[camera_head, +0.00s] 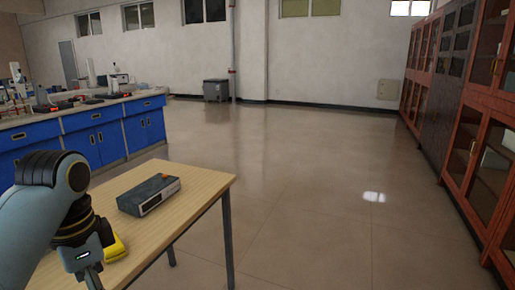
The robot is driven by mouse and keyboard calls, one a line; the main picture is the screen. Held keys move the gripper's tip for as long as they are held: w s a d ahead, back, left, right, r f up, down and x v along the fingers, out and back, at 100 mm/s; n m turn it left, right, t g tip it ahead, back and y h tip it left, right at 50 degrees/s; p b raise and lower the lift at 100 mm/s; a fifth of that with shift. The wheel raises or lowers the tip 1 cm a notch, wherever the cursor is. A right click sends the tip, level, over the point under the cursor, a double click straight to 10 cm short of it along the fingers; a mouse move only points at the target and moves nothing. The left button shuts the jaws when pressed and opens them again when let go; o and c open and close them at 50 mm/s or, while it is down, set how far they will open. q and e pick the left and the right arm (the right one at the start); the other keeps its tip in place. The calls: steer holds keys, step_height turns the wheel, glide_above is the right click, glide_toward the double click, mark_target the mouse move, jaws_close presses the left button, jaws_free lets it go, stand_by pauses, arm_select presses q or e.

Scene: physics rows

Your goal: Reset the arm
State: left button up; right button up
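My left arm (35,210) comes in from the left edge, over the near left part of the wooden table (200,183). Its wrist points down, and the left gripper (93,277) shows only in part at the bottom edge. Its fingertips are not clearly visible, so its opening cannot be told. My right arm and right gripper are not in view. A dark grey box-shaped device (150,194) lies on the table, to the right of the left wrist and apart from it. A yellow item (115,248) lies beside the wrist, partly hidden by it.
A blue lab bench (85,137) with microscopes and other equipment stands at the back left. Red-framed glass cabinets (485,150) line the right wall. A grey bin-like box (216,90) stands by the back wall. The tiled floor (320,180) between is clear.

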arm_select(q)
steer(key=s+a+f+n, duration=0.2)
steer(key=s+f+n, duration=0.2)
steer(key=s+f, duration=1.6)
steer(key=s+a+f+n, duration=0.2)
steer(key=s+f+n, duration=0.2)
steer(key=s+f, duration=1.6)
steer(key=shift+s+f+n+t+y+b, duration=0.3)
steer(key=shift+f+t+y+b, duration=0.1)
steer(key=shift+f, duration=1.1)
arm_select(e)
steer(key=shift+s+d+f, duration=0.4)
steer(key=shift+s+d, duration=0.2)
